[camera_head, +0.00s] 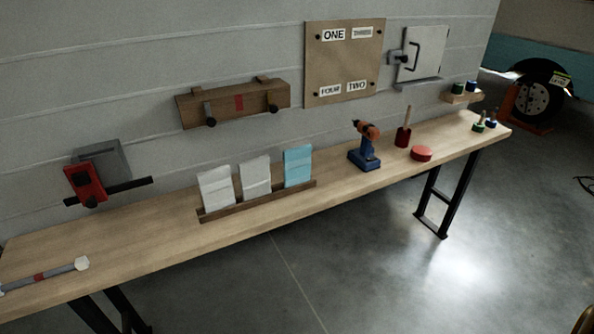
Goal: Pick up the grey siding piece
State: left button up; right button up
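Three siding pieces stand upright in a row in a low wooden rack (262,204) on the workbench. The left piece (217,188) and the middle piece (256,176) are both pale, between white and light grey. I cannot tell for sure which of these two is the grey one. The right piece (298,166) is light blue. Their lower edges are hidden behind the front lip of the rack. Neither of my grippers is in view, and nothing touches the pieces.
The long wooden workbench (330,196) runs along the grey wall. A blue and orange drill (364,148), a red round tin (421,153) and a red pot with a brush (403,136) stand right of the rack. A grey bar (40,277) lies at left. Bench beside the rack is clear.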

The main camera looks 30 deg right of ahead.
aim_at(254, 173)
jog(key=i+l+u, duration=0.15)
jog(key=l, duration=0.3)
jog(key=i+l+u, duration=0.15)
jog(key=l, duration=0.3)
jog(key=l+u, duration=0.15)
jog(key=l, duration=0.3)
